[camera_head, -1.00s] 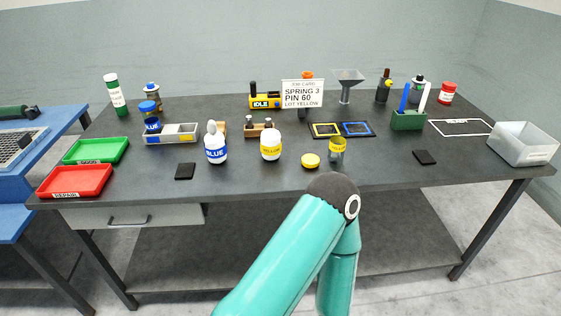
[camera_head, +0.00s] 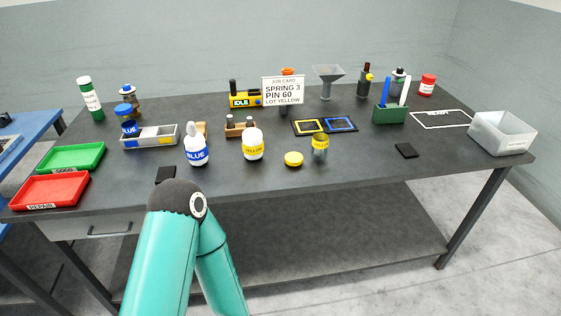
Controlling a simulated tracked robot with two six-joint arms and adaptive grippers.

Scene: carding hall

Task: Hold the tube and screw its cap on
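A small clear tube with a yellow label (camera_head: 320,146) stands upright and open-topped near the table's front middle. A round yellow cap (camera_head: 293,159) lies flat on the table just to its left, apart from it. A teal arm link of mine rises from the bottom left of the view, its dark joint in front of the table's front edge. Neither of my grippers shows in the view.
A yellow-labelled bottle (camera_head: 252,145) and a blue-labelled bottle (camera_head: 197,148) stand left of the cap. A dark pad (camera_head: 406,150) lies to the right. A job card (camera_head: 283,91) stands behind. The table right of the tube is mostly clear.

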